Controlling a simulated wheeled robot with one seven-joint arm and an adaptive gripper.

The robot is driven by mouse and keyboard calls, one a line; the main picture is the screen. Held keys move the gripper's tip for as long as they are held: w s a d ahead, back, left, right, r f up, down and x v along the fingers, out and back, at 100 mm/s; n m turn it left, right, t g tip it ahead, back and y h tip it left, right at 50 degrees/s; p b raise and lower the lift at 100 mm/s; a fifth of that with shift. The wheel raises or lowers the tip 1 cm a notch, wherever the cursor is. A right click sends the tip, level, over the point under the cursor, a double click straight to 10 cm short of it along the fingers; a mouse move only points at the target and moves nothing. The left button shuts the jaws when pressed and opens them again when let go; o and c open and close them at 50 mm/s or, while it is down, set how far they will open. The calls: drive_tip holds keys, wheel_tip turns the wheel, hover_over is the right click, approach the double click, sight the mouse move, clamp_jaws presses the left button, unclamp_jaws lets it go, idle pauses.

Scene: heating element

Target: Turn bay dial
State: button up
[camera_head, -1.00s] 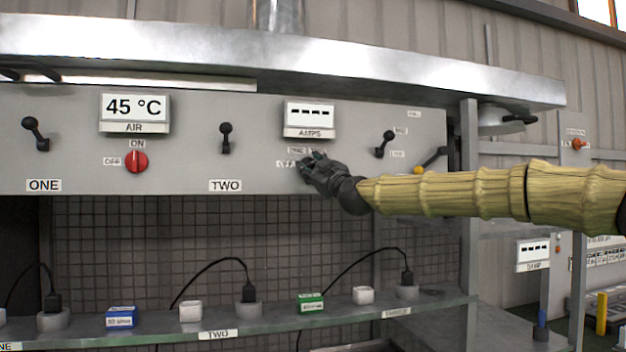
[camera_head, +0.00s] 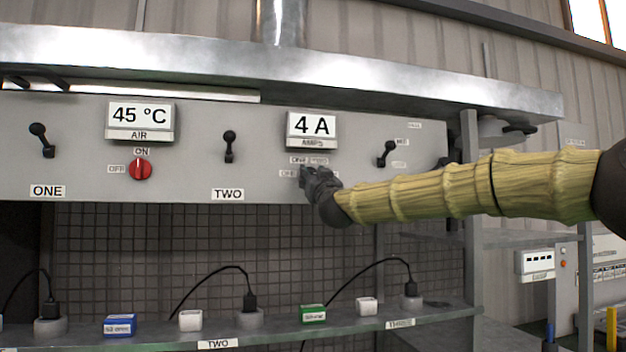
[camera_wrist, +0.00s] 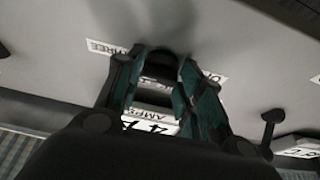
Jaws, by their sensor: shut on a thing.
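The bay dial (camera_wrist: 158,66) is a dark knob under the AMPS display, seen between my fingertips in the wrist view. In the head view my gripper covers nearly all of it. My gripper (camera_head: 308,178) is shut on the dial, with teal-lined fingers (camera_wrist: 165,68) on either side of it. The AMPS display (camera_head: 311,125) above reads 4 A. Small labels surround the dial; one reading THREE (camera_wrist: 106,48) shows in the wrist view. The dial's exact pointer direction is hidden.
On the same panel are a red AIR knob (camera_head: 140,169), a 45 °C display (camera_head: 140,115) and black levers, including one above TWO (camera_head: 229,146) and one right of my gripper (camera_head: 387,153). A shelf (camera_head: 270,335) below holds plugs and small boxes.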

drive_tip(key=shift+r, duration=0.1)
drive_tip(key=o, duration=1)
drive_tip(key=shift+d, duration=0.1)
drive_tip(key=v, duration=1.2)
